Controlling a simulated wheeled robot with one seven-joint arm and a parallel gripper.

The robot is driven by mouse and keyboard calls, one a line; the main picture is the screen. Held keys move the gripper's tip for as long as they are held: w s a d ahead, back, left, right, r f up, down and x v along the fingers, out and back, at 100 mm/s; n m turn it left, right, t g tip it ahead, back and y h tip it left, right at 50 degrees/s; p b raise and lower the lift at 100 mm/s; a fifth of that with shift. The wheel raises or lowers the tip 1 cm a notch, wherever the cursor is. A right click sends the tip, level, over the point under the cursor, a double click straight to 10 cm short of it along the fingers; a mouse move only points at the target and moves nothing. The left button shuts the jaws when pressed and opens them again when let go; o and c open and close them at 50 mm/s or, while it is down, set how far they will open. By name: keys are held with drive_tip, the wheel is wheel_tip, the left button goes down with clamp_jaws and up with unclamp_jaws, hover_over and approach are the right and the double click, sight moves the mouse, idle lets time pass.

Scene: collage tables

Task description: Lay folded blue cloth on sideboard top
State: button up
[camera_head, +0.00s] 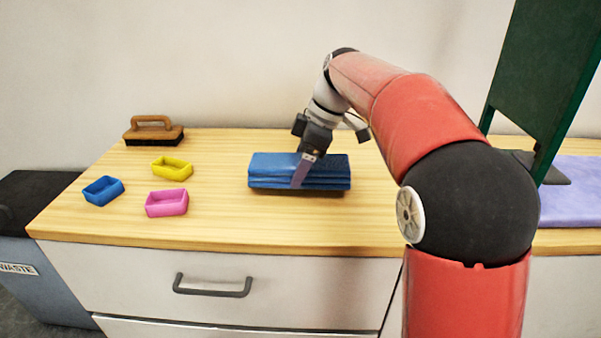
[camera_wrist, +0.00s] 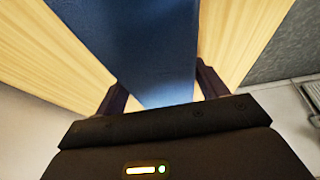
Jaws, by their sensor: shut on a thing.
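The folded blue cloth (camera_head: 325,172) is a layered stack at the middle of the light wooden sideboard top (camera_head: 240,225). A dark shadow shows beneath its front edge; I cannot tell for sure whether it touches the wood. My gripper (camera_head: 301,172) comes down on the cloth from above and is shut on it. In the wrist view the cloth (camera_wrist: 135,45) runs between the two dark fingers (camera_wrist: 160,92), with wooden surface on both sides. The far finger is hidden in the head view.
Blue (camera_head: 103,191), yellow (camera_head: 172,168) and pink (camera_head: 167,203) small trays and a wooden-handled brush (camera_head: 153,131) stand at left. A green panel (camera_head: 540,75) and a purple cloth-like slab (camera_head: 573,190) are at right. A waste bin (camera_head: 40,250) stands left of the sideboard. Wood in front of the cloth is clear.

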drive_tip(key=shift+f, duration=0.9)
drive_tip(key=shift+f, duration=0.1)
drive_tip(key=o, duration=1)
